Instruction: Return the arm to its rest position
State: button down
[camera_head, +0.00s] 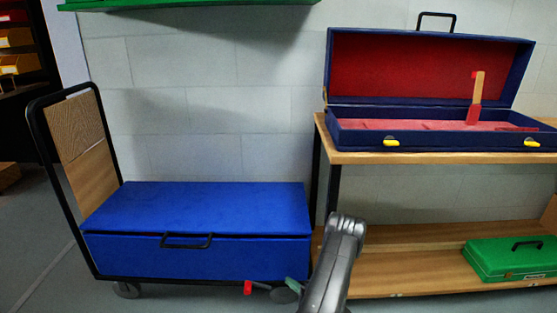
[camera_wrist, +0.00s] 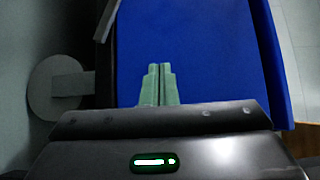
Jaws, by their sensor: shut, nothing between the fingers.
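My gripper (camera_wrist: 158,72) shows in the wrist view with its two pale green fingers side by side, shut and empty. Behind the fingers is the blue surface of the long blue box (camera_head: 195,208). I cannot tell the gap between them. In the head view my grey arm rises at the bottom centre, in front of the gap between the cart and the shelf.
The blue box lies closed on a black-framed cart (camera_head: 38,145) at left. An open navy case (camera_head: 360,145) with red lining stands on the wooden shelf unit (camera_head: 390,157). A green case (camera_head: 508,262) sits on its lower shelf. Floor at far left is clear.

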jog(key=shift+p+v, duration=0.3)
jog(key=shift+v, duration=1.4)
